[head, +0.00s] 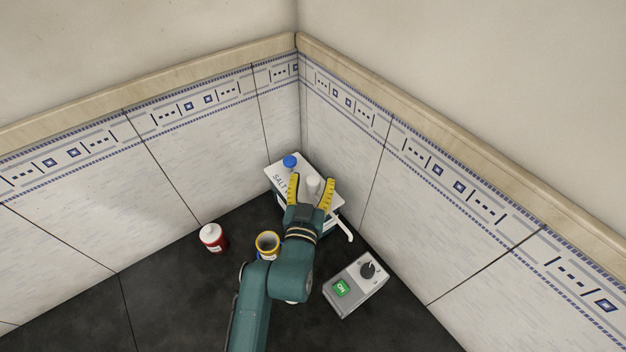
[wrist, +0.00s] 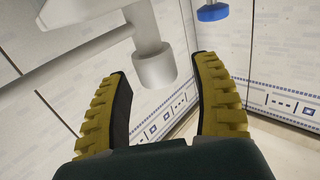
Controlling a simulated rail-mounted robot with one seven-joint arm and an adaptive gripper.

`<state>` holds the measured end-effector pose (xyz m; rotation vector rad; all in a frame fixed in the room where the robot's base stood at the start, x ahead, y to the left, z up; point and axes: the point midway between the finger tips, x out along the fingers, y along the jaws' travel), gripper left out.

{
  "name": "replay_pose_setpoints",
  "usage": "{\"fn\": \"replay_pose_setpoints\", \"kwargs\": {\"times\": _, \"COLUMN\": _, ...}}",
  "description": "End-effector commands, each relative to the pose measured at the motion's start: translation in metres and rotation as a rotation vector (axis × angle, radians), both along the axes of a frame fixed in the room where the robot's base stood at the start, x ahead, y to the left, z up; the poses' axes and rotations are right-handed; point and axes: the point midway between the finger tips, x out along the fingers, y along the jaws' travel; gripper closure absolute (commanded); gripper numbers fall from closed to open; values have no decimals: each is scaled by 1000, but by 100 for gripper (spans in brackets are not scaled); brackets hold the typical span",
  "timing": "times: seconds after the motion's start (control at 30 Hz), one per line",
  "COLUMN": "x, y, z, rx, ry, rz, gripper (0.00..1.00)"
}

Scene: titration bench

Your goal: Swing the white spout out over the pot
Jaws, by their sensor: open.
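The white spout (head: 346,231) shows at the right side of the salt dispenser box (head: 281,178), its bent tip pointing away from the pot. Most of its length is hidden behind my arm. The pot (head: 267,243), with a yellow rim, stands left of my arm, partly covered by it. My gripper (head: 311,180) is open over the box, its yellow fingers on either side of a white cylinder (head: 313,187). In the wrist view the white cylinder (wrist: 155,68) sits between and beyond the fingertips, with a gap showing on both sides. A white bar (wrist: 75,40) runs left behind it.
A blue knob (head: 290,161) stands on the box's back corner. A grey switch box (head: 355,285) with a green ON label and black dial is at right. Tiled walls close off the back.

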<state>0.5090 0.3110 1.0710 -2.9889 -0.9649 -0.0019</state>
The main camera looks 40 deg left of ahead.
Motion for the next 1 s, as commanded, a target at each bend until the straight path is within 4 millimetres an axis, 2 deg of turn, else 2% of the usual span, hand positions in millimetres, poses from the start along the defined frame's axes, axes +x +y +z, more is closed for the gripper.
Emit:
{"fn": "replay_pose_setpoints", "kwargs": {"times": 0.1, "x": 7, "y": 5, "z": -1, "rx": -1, "ry": 1, "rz": 0, "gripper": 36}}
{"fn": "replay_pose_setpoints", "kwargs": {"times": 0.37, "x": 8, "y": 5, "z": 0, "rx": -1, "ry": 1, "rz": 0, "gripper": 36}}
{"fn": "replay_pose_setpoints", "kwargs": {"times": 0.47, "x": 8, "y": 5, "z": 0, "rx": -1, "ry": 1, "rz": 0, "gripper": 52}}
{"fn": "replay_pose_setpoints", "kwargs": {"times": 0.7, "x": 8, "y": 5, "z": 0, "rx": -1, "ry": 1, "rz": 0, "gripper": 98}}
{"fn": "replay_pose_setpoints", "kwargs": {"times": 0.87, "x": 9, "y": 4, "z": -1, "rx": -1, "ry": 0, "rz": -3, "gripper": 100}}
{"fn": "replay_pose_setpoints", "kwargs": {"times": 1.0, "x": 18, "y": -2, "z": -4, "rx": -3, "ry": -1, "rz": -27, "gripper": 100}}
